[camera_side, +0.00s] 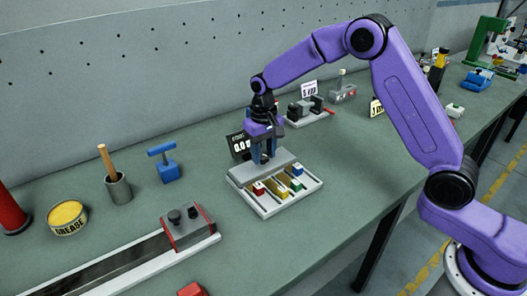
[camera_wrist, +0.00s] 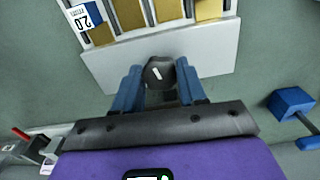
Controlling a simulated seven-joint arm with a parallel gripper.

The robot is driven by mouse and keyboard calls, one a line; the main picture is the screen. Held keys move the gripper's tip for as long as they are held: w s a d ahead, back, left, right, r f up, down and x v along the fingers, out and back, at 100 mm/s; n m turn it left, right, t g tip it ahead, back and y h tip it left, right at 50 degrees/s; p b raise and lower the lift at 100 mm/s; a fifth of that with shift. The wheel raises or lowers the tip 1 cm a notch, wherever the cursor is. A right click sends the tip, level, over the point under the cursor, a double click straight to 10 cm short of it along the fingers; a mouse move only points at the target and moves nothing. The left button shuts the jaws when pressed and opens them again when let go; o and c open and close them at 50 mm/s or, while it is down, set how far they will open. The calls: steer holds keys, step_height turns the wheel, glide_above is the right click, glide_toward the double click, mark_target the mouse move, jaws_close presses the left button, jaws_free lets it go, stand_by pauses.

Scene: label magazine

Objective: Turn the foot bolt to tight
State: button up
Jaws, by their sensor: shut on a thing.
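The foot bolt (camera_wrist: 159,72) shows in the wrist view as a dark round head with a short white mark, slightly slanted, on its top. It stands at the pale plate (camera_wrist: 220,48) of the label magazine. My gripper (camera_wrist: 160,80) has one blue finger on each side of the bolt head and is shut on it. In the side view my gripper (camera_side: 263,160) points down at the back end of the magazine (camera_side: 265,209), and the bolt is hidden there. A small display (camera_side: 239,146) stands behind it, partly covered by my gripper.
The magazine's lanes hold several coloured blocks (camera_side: 297,170). A blue T-handled tool (camera_side: 165,164), a cup with a stick (camera_side: 118,187) and a grease tin (camera_side: 67,217) stand to the left. A rail with a red-edged block (camera_side: 187,228) lies in front left.

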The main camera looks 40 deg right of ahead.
mark_target(264, 157)
steer(key=shift+r, duration=0.1)
steer(key=o, duration=1.1)
steer(key=shift+c, duration=0.2)
step_height(264, 157, up, 17)
steer(key=shift+r, duration=0.2)
steer(key=s+a+f+n, duration=0.2)
steer(key=s+n, duration=0.4)
steer(key=s, duration=1.1)
steer(key=s+d+f+n, duration=0.3)
steer(key=s+d, duration=0.2)
steer(key=s, duration=0.5)
steer(key=s+d+f+n, duration=0.3)
steer(key=s+d+n, duration=0.1)
steer(key=s, duration=0.7)
steer(key=shift+s+d+f, duration=0.25)
steer(key=shift+d+f, duration=0.1)
